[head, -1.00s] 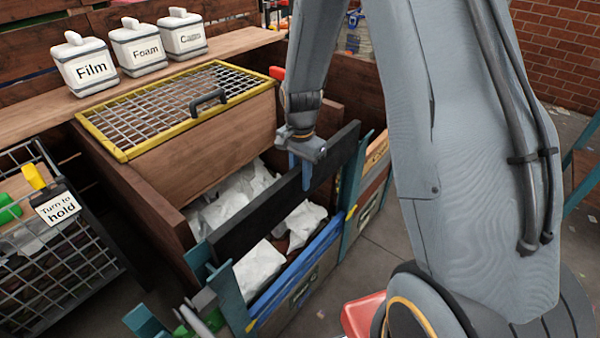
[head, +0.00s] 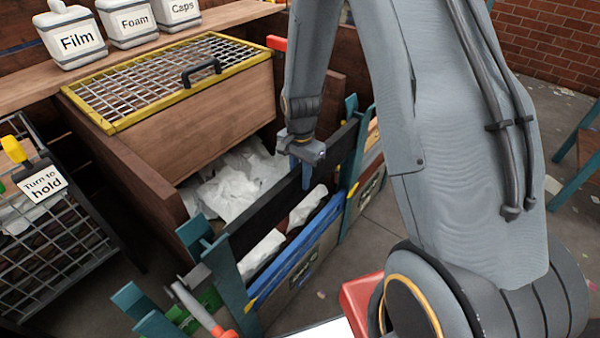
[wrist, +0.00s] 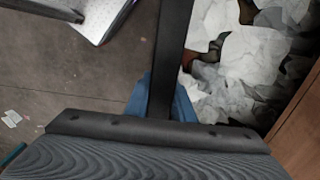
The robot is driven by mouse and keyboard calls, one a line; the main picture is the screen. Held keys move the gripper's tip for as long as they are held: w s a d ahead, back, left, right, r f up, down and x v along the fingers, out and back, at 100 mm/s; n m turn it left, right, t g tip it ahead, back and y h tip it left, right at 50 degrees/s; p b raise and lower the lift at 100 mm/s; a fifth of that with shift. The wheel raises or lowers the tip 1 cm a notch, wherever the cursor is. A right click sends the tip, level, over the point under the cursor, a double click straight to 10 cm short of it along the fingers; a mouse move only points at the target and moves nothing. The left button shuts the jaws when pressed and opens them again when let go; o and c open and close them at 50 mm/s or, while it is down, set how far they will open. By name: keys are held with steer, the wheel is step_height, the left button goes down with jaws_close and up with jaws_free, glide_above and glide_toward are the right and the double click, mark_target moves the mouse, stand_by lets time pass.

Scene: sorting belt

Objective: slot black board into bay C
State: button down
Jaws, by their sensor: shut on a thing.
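The black board (head: 262,212) stands on edge across the open front of the bay whose front label appears to read C (head: 303,262). My gripper (head: 303,172) is shut on its top edge, nearer the right end. The wrist view shows the board (wrist: 172,60) between blue fingertips (wrist: 160,103). The board's ends lie by the left teal post (head: 198,240) and the right teal post (head: 350,165); both posts rise above it.
White crumpled sheets (head: 235,180) lie behind the board, more in front of it. A blue strip (head: 300,250) edges the bay front. A yellow-framed mesh lid (head: 170,80) stands behind.

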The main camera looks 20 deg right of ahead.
step_height(320, 180, down, 22)
steer(key=b, duration=1.1)
steer(key=shift+f, duration=0.15)
stand_by(0.5)
steer(key=shift+f+b, duration=0.35)
steer(key=shift+f, duration=0.2)
steer(key=c, duration=1.4)
jaws_free()
steer(key=shift+c, duration=0.2)
step_height(320, 180, up, 8)
